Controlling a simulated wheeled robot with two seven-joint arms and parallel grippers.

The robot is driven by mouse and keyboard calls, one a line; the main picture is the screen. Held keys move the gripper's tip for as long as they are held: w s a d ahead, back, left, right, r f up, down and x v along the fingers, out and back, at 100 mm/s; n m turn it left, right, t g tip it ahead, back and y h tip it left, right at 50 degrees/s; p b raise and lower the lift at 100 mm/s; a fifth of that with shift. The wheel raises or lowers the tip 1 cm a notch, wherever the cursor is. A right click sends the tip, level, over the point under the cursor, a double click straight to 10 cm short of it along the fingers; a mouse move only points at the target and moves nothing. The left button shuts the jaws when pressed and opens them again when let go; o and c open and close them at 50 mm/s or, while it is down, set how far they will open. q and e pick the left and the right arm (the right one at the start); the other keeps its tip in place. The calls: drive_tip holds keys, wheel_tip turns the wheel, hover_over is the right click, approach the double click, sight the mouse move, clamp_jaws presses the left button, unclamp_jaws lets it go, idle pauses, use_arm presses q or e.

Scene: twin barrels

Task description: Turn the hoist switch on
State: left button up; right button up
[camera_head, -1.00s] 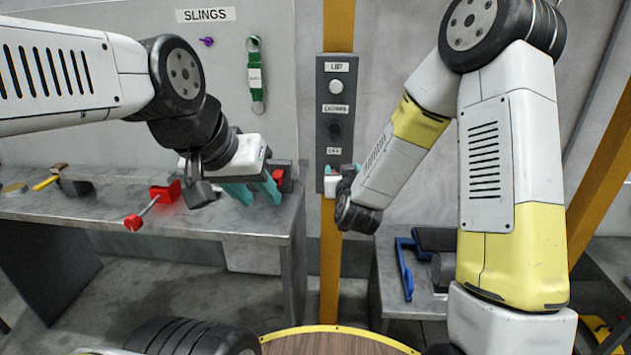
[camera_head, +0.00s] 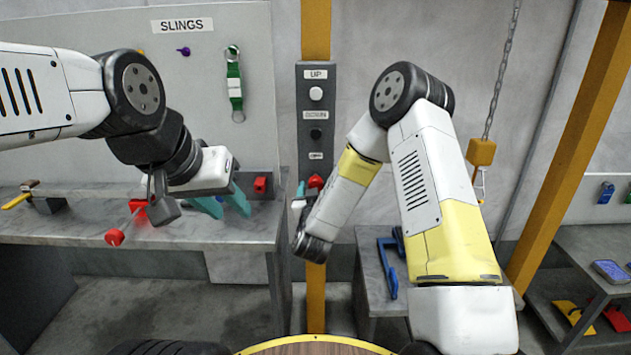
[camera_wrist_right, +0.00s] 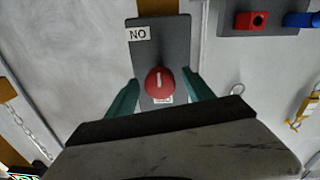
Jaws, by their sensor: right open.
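The hoist panel (camera_head: 316,150) is a grey plate on the yellow post, with labels UP and DOWN and a third label that is too small to read surely. Its red switch knob (camera_head: 316,181) sits near the bottom, partly hidden by my right gripper (camera_head: 307,188). In the right wrist view the red knob (camera_wrist_right: 160,82) has a white mark running up and down, with an upside-down ON label (camera_wrist_right: 138,33) above it. My right gripper (camera_wrist_right: 162,80) is open, with one teal finger on each side of the knob; contact cannot be told. My left gripper (camera_head: 224,202) is open and empty over the left bench.
The left bench (camera_head: 200,230) carries a red-handled vise (camera_head: 132,208) and a red block (camera_head: 261,184). A blue tool (camera_head: 388,265) lies on the lower bench at the right. A chain with a yellow hook block (camera_head: 481,152) hangs behind my right arm.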

drive_tip(key=shift+w, duration=1.05)
clamp_jaws()
drive_tip(key=shift+m, duration=0.4)
drive_tip(key=m, duration=0.3)
drive_tip(key=shift+m, duration=0.4)
drive_tip(key=m, duration=0.8)
drive_tip(key=shift+m, duration=0.4)
drive_tip(key=m, duration=0.4)
drive_tip(key=shift+y, duration=0.3)
